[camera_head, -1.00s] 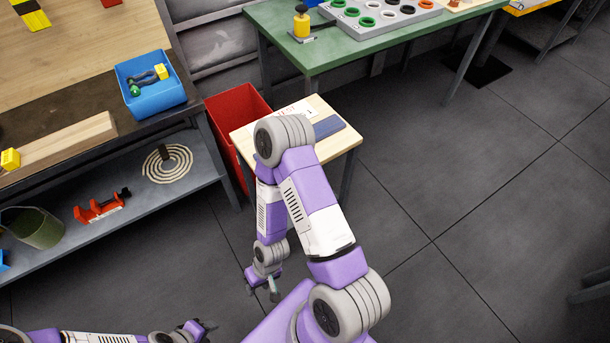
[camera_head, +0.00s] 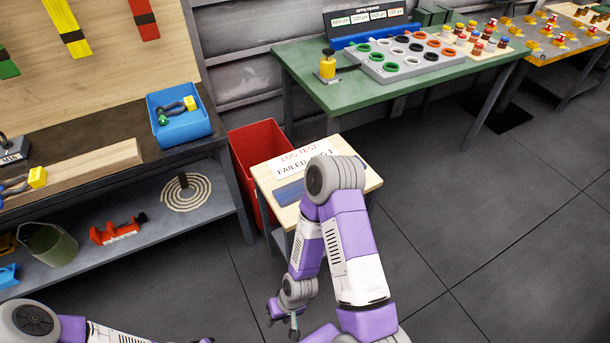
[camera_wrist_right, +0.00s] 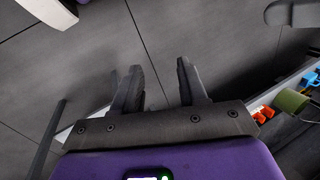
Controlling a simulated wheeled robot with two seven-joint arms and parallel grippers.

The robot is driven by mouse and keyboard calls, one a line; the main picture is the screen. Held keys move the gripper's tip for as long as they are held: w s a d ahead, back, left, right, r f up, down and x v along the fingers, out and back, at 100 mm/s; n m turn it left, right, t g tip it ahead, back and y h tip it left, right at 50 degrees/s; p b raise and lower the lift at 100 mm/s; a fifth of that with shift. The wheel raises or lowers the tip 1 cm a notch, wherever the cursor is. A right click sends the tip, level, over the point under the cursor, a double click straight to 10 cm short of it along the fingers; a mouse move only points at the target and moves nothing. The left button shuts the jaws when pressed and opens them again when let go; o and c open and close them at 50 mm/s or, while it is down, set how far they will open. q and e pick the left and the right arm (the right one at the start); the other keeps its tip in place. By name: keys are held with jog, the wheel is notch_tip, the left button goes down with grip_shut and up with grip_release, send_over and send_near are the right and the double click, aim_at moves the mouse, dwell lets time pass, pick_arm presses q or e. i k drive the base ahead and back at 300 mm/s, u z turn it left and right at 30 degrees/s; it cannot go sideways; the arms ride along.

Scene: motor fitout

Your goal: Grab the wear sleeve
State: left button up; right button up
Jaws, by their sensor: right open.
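I cannot tell for sure which thing is the wear sleeve. In the head view, a grey tray (camera_head: 377,72) holds several green, black, white and orange rings on the green table (camera_head: 310,83). A yellow cylinder (camera_head: 327,67) with a dark knob stands on a small plate left of the tray. My right gripper (camera_head: 283,329) hangs low over the floor, far from that table. In the right wrist view its two fingers (camera_wrist_right: 158,85) are apart with only floor between them. My left arm comes in at the bottom left; its gripper is almost wholly cut off by the frame edge.
A small wooden table (camera_head: 262,182) with a printed sign stands beside a red bin (camera_head: 247,145). A workbench on the left bears a blue bin (camera_head: 184,127); its lower shelf (camera_head: 165,222) holds a rope coil and a green bucket. Open floor (camera_head: 480,240) lies to the right.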

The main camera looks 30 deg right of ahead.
aim_at(291, 193)
jog(key=z, duration=0.65)
jog(key=i, duration=0.55)
jog(key=z, duration=2.2)
jog(key=k, duration=1.1)
jog(key=u, duration=1.35)
